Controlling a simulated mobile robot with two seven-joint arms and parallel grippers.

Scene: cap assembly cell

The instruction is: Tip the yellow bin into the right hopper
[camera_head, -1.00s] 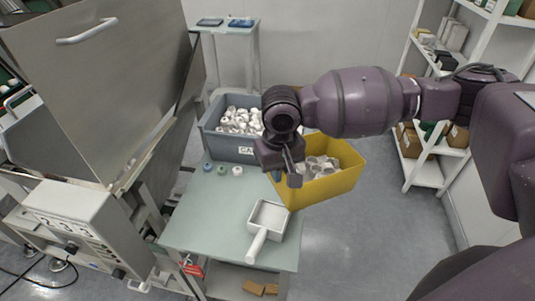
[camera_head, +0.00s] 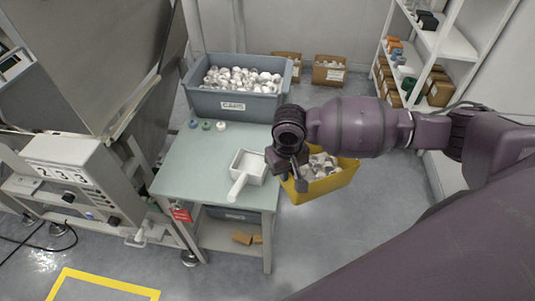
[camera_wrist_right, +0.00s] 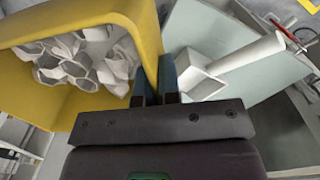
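The yellow bin (camera_head: 322,187) hangs off the right side of the pale green table in the head view, its open top up and white caps (camera_head: 318,165) inside. My right gripper (camera_head: 297,176) is at the bin's left rim. In the right wrist view, the blue-padded fingers of my right gripper (camera_wrist_right: 156,85) pinch the wall of the yellow bin (camera_wrist_right: 147,35), with white caps (camera_wrist_right: 80,58) to the left. Large grey metal machinery (camera_head: 75,60) stands at the left; I cannot make out the right hopper's opening. My left gripper is not in view.
A control box (camera_head: 75,170) stands left. Shelves (camera_head: 430,60) stand at the back right.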

